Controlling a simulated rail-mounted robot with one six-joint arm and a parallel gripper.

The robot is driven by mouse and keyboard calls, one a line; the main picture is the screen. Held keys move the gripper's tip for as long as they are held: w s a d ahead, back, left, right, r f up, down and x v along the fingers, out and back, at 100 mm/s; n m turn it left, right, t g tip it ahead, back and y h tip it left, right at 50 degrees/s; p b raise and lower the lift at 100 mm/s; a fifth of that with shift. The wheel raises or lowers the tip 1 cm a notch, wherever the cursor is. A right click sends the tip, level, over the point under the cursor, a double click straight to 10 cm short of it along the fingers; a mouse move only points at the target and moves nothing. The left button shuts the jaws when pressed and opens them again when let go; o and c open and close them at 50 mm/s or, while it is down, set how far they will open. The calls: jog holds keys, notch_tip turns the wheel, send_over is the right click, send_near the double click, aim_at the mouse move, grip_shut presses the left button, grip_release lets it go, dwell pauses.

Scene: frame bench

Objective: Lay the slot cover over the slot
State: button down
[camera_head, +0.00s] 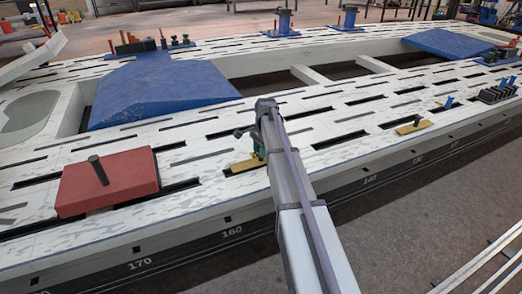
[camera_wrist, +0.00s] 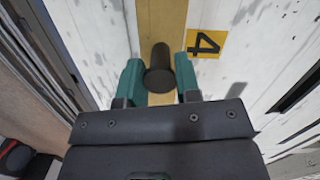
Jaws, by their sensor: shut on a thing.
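The slot cover is a flat yellow strip (camera_wrist: 160,22) with a round black knob (camera_wrist: 159,70) standing on it. In the wrist view my gripper (camera_wrist: 160,80) has its green fingers on either side of the knob and is shut on it. In the head view my gripper (camera_head: 258,150) is over the near side of the white frame bench (camera_head: 120,222), with the yellow cover (camera_head: 243,166) showing to its left. The cover looks low over or on the bench top; I cannot tell whether it touches. What lies beneath it is hidden.
A red block (camera_head: 106,181) with a dark peg stands to the left. Another yellow plate (camera_head: 413,128) with a knob lies to the right. Blue ramps (camera_head: 158,90) sit farther back. Several dark open slots run along the bench.

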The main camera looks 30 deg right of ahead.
jog(key=shift+f+b, duration=0.5)
jog(key=shift+f, duration=0.1)
jog(key=c, duration=0.7)
grip_release()
jog(key=shift+c, duration=0.2)
jog(key=shift+r, duration=0.1)
jog(key=r+p, duration=0.3)
jog(key=d+r+p, duration=0.1)
jog(key=r+p, duration=0.7)
jog(key=shift+w+d, duration=0.1)
jog(key=shift+d, duration=0.05)
jog(key=shift+f, duration=0.15)
